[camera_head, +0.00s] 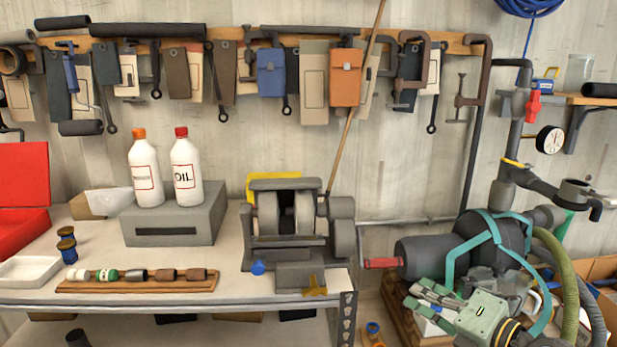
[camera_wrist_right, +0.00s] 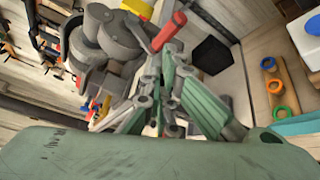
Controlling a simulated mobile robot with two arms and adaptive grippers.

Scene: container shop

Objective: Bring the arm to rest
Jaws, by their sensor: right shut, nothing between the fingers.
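My right arm reaches in at the lower right of the head view, beside the bench. Its green and grey gripper (camera_head: 422,303) points left, in front of the dark motor-like pump (camera_head: 425,255). The fingers are shut and empty, and nothing is held. In the right wrist view the closed fingers (camera_wrist_right: 160,95) fill the middle, with a red handle (camera_wrist_right: 170,30) beyond them. My left gripper is in neither view.
The bench (camera_head: 150,293) carries a bench grinder (camera_head: 295,220), two white bottles (camera_head: 187,170) on a grey box (camera_head: 175,222), and a wooden rack (camera_head: 135,284) of small parts. Hoses (camera_head: 562,265) and a pipe with a gauge (camera_head: 549,140) crowd the right side.

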